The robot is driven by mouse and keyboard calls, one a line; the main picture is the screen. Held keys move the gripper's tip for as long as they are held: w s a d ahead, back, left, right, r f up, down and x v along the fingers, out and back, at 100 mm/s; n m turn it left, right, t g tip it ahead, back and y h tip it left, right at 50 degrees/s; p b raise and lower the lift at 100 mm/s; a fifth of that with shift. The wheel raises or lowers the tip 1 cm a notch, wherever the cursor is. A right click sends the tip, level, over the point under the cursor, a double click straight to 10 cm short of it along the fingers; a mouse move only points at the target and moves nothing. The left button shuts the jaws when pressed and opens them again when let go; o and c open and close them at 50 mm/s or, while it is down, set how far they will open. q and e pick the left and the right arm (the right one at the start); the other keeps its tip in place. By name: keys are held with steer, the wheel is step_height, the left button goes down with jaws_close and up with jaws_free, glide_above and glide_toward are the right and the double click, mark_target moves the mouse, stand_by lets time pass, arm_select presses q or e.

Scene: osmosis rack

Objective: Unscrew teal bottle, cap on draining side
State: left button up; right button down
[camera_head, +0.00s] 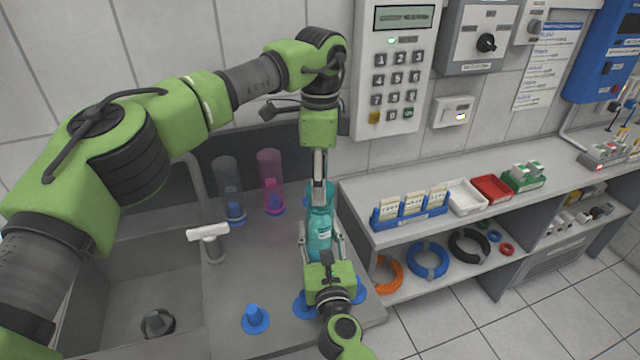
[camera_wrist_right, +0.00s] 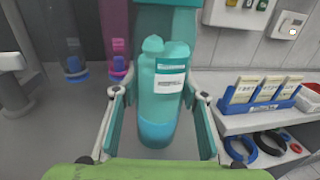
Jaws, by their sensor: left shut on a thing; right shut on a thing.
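The teal bottle (camera_head: 319,238) stands upright above the draining side (camera_head: 228,285) of the sink unit and has a white label. My left gripper (camera_head: 319,190) points straight down from above and is shut at the bottle's top; it hides the cap. My right gripper (camera_head: 321,240) comes from the front and is shut around the bottle's body. In the right wrist view, the bottle (camera_wrist_right: 163,105) stands between the fingers, with a darker blue-teal lower part. I cannot tell whether the cap is loose, or whether the base touches the surface.
A grey bottle (camera_head: 228,180) and a pink bottle (camera_head: 270,175) stand upside down on blue pegs at the back. A free blue peg (camera_head: 255,317) is at the front. The sink basin (camera_head: 125,285) is left, past the tap (camera_head: 208,235). A shelf (camera_head: 390,240) with racks and trays borders the right.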

arm_select(q)
steer(key=shift+r, duration=0.1)
steer(key=shift+r, duration=1.9)
arm_select(e)
steer(key=c, duration=1.2)
jaws_free()
